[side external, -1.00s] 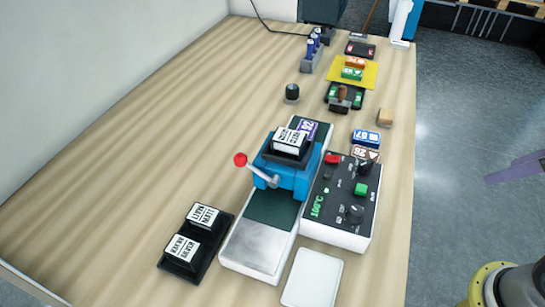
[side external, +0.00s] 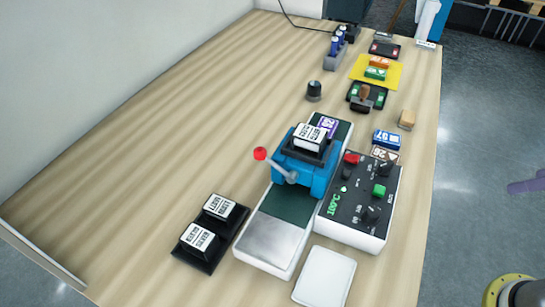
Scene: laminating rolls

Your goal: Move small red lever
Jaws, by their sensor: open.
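The small red lever is a red ball (side external: 260,153) on a pale metal arm (side external: 281,170). It sticks out from the left side of a blue laminator block (side external: 303,172), pointing left and slightly up in the picture. The block sits across a long white base (side external: 271,238) with a dark green strip (side external: 289,204). A black tray with a white label block (side external: 309,138) rests on top of the blue block. My gripper cannot be made out in this view, and nothing touches the lever.
A control box (side external: 359,205) with knobs and a green readout stands right of the laminator. A black holder with two label blocks (side external: 207,234) lies left, a white pad (side external: 324,276) in front. Several small items line the table's far right. The wooden table (side external: 180,130) is clear left of the lever.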

